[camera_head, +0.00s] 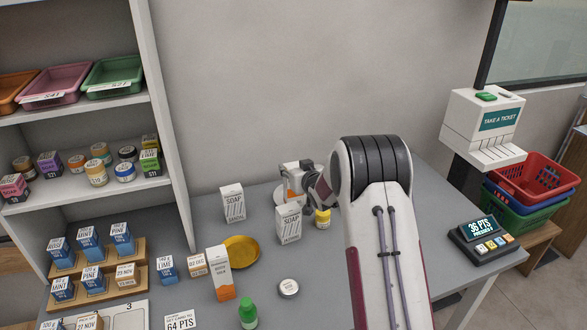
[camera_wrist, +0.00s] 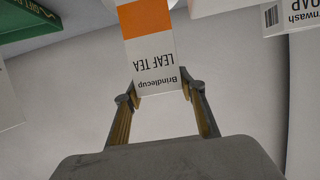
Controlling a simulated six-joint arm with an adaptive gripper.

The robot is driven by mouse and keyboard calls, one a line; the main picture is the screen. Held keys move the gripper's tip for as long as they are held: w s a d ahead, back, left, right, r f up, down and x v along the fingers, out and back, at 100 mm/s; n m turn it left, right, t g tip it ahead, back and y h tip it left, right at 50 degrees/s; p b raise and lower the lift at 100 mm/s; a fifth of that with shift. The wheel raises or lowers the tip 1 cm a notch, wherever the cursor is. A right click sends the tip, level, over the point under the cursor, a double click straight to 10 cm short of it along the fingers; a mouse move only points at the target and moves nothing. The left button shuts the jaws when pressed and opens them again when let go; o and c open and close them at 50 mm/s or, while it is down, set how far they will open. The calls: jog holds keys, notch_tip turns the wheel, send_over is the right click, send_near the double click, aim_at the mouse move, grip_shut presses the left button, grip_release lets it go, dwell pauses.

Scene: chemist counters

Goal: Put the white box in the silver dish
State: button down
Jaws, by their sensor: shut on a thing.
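My gripper (camera_head: 300,176) is over the back of the counter, beside the grey wall. In the wrist view its two fingers (camera_wrist: 160,93) are shut on a white box (camera_wrist: 153,62) with an orange band, lettered "Brindlecup LEAF TEA". The lettering appears upside down there. In the head view only a small white and orange part of the held box shows at the gripper. The silver dish (camera_head: 281,194) shows as a pale rim just below and left of the gripper. A soap box and my arm hide much of it. I cannot tell whether the box touches the dish.
Two white soap boxes (camera_head: 233,203) (camera_head: 289,223) stand close by, one in front of the dish. A yellow bottle (camera_head: 323,218) is right of it. A yellow dish (camera_head: 241,251), a white-orange carton (camera_head: 221,274), a round tin (camera_head: 288,287) and a green-capped bottle (camera_head: 248,313) stand nearer.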

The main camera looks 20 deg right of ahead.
jog(key=shift+f, duration=0.1)
jog(key=c, duration=1.3)
grip_release()
jog(key=shift+o, duration=0.2)
jog(key=shift+s, duration=0.15)
jog(key=v, duration=1.1)
jog(key=shift+s+r, duration=0.2)
jog(key=shift+s, duration=0.15)
